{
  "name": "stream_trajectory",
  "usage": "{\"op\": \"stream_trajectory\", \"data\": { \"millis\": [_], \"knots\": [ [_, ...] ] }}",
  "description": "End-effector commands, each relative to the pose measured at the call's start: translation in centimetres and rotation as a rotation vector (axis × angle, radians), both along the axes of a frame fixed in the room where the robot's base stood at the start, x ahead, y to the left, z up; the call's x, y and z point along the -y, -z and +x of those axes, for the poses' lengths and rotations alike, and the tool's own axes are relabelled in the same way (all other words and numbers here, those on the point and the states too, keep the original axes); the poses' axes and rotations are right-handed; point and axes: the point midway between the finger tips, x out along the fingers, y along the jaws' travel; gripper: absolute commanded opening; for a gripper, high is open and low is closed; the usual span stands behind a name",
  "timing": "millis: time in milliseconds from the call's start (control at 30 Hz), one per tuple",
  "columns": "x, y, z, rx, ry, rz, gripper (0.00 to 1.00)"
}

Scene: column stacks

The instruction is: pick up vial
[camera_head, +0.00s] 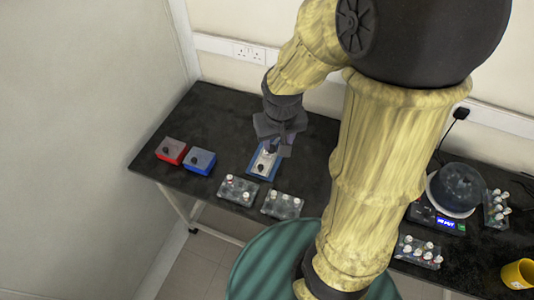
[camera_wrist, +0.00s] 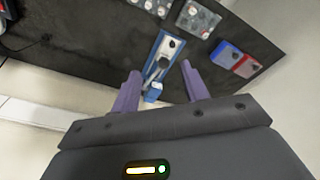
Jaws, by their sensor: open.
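Small vials with white and red caps stand in grey racks; the nearest are the left rack (camera_head: 238,191) and the right rack (camera_head: 282,206). The wrist view shows their caps near the top edge, in one rack (camera_wrist: 198,19) and another partly cut off. My gripper (camera_wrist: 161,86) is open, its two purple fingers apart. It is above the blue-and-white stand (camera_head: 262,165), which has a dark knob and also shows in the wrist view (camera_wrist: 163,55). A small blue piece (camera_wrist: 152,97) shows between the fingers; I cannot tell whether it is a vial or part of the stand.
A red box (camera_head: 171,151) and a blue box (camera_head: 200,161) sit left of the stand on the black table (camera_head: 219,113). Right of my arm are a round dark device (camera_head: 459,187), more vial racks (camera_head: 420,252) and a yellow mug (camera_head: 519,274). The back left table is clear.

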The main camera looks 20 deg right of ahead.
Motion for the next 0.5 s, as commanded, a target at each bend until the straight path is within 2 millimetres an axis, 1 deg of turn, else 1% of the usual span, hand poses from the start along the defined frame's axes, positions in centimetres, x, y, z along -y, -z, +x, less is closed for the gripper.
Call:
{"op": "stream_trajectory", "data": {
  "millis": [33,267,300,400,500],
  "knots": [
    [-0.5,1.6,1.6,-0.027,-0.014,-0.016,0.45],
    [-2.6,6.8,9.0,-0.133,-0.026,-0.142,0.45],
    [-3.0,7.7,10.3,-0.142,-0.023,-0.167,0.45],
    [-3.8,9.7,13.2,-0.155,-0.005,-0.226,0.45],
    [-4.4,11.1,15.3,-0.154,0.017,-0.27,0.45]
  ]
}}
